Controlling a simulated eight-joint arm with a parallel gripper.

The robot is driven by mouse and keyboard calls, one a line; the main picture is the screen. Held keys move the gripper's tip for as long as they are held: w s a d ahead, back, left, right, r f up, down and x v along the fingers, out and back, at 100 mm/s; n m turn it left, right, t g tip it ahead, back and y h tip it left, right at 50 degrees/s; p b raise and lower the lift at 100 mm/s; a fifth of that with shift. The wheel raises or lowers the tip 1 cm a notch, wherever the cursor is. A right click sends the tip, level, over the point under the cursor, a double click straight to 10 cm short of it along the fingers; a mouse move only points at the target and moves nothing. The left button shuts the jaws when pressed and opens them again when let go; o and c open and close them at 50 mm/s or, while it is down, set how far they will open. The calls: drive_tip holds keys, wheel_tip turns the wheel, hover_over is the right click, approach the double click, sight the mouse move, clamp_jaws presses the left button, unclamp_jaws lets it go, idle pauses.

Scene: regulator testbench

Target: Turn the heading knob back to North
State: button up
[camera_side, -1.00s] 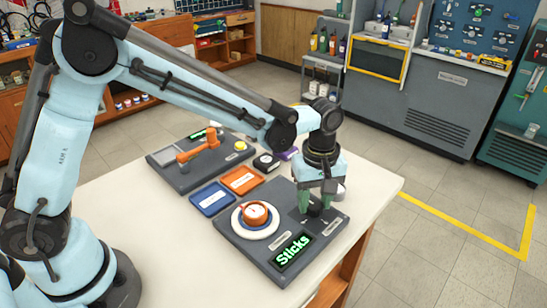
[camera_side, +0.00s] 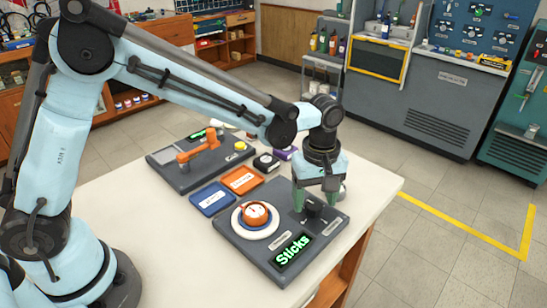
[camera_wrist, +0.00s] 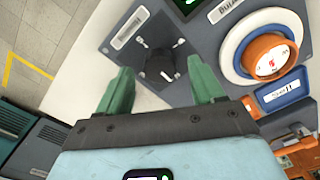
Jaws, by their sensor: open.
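A black knob (camera_side: 315,207) stands on the right part of the dark grey panel (camera_side: 238,240). In the wrist view the black knob (camera_wrist: 160,66) shows between and beyond the fingertips, with a small pale mark on it. An orange dial (camera_side: 256,214) with a white marked face sits on a white disc with a blue ring, left of the black knob; it also shows in the wrist view (camera_wrist: 268,57). No label naming the heading knob is readable. My gripper (camera_side: 317,195) is open above the black knob, its green fingers (camera_wrist: 162,88) apart on either side, holding nothing.
A lit display (camera_side: 291,250) reading "Sticks" is on the panel's front. A blue tray (camera_side: 212,199) and an orange tray (camera_side: 241,180) lie behind the dial. A second panel with an orange lever (camera_side: 198,145) is farther back. The white table's (camera_side: 135,190) front left is bare.

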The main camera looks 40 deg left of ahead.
sight(314, 204)
wheel_tip(314, 204, up, 12)
drive_tip(key=shift+f, duration=0.25)
idle(0.4)
drive_tip(key=s+a+f+m+t, duration=0.1)
drive_tip(key=s+a+m+t, duration=0.6)
drive_tip(key=s+a+m, duration=0.4)
drive_tip(key=s+a, duration=0.1)
drive_tip(key=a, duration=0.3)
drive_tip(key=shift+s+a+f, duration=0.2)
drive_tip(key=shift+s+f, duration=0.15)
drive_tip(key=shift+f, duration=0.05)
